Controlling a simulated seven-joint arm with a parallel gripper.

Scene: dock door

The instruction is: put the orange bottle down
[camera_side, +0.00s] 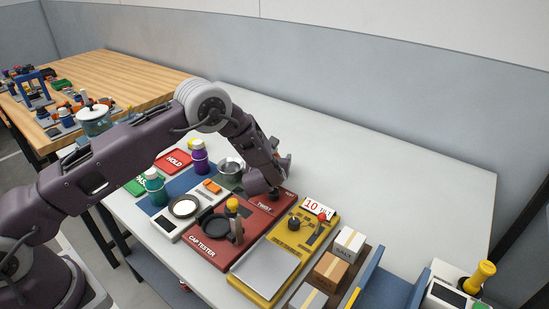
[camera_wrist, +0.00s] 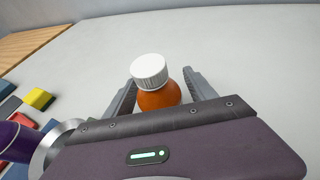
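The orange bottle (camera_wrist: 160,98) with a white ribbed cap (camera_wrist: 149,70) is between the two fingers of my gripper (camera_wrist: 160,78) in the wrist view. It leans a little to the left in that picture, and its lower part is hidden behind my gripper's body. The fingers are spread about as wide as the bottle, one on each side. I cannot tell whether they touch it. In the side view my gripper (camera_side: 285,165) is low over the white table (camera_side: 400,180), behind the red cap tester (camera_side: 258,228). I cannot make out the bottle there.
A yellow scale (camera_side: 270,270) and boxes (camera_side: 330,268) are in front.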

